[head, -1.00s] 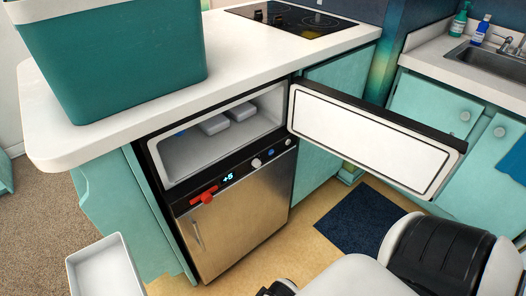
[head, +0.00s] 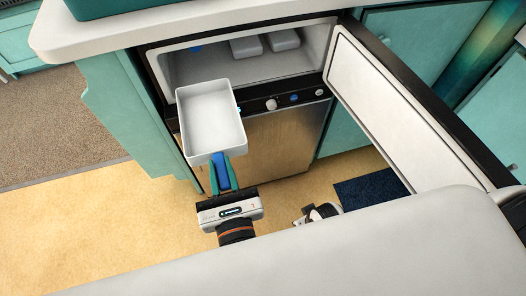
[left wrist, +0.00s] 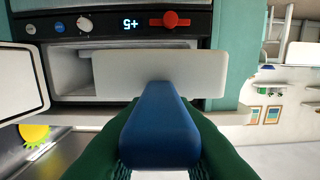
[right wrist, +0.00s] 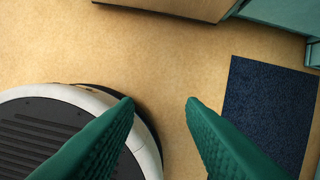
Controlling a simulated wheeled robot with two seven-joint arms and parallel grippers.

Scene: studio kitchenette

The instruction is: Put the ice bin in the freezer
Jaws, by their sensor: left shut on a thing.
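The ice bin (head: 210,112) is a white, empty, open-topped tray with a blue handle (head: 221,171). My left gripper (head: 221,172) is shut on the blue handle and holds the bin in front of the freezer's left part. In the left wrist view the blue handle (left wrist: 160,125) lies between the green fingers, with the white bin (left wrist: 160,72) ahead of it. The freezer compartment (head: 200,68) is open, its door (head: 395,105) swung to the right. My right gripper (right wrist: 160,105) is open and empty above the floor.
A control panel (head: 285,102) with knobs runs below the opening. A white counter (head: 100,35) with a teal container (head: 105,6) is above. A dark blue mat (right wrist: 270,110) lies on the floor.

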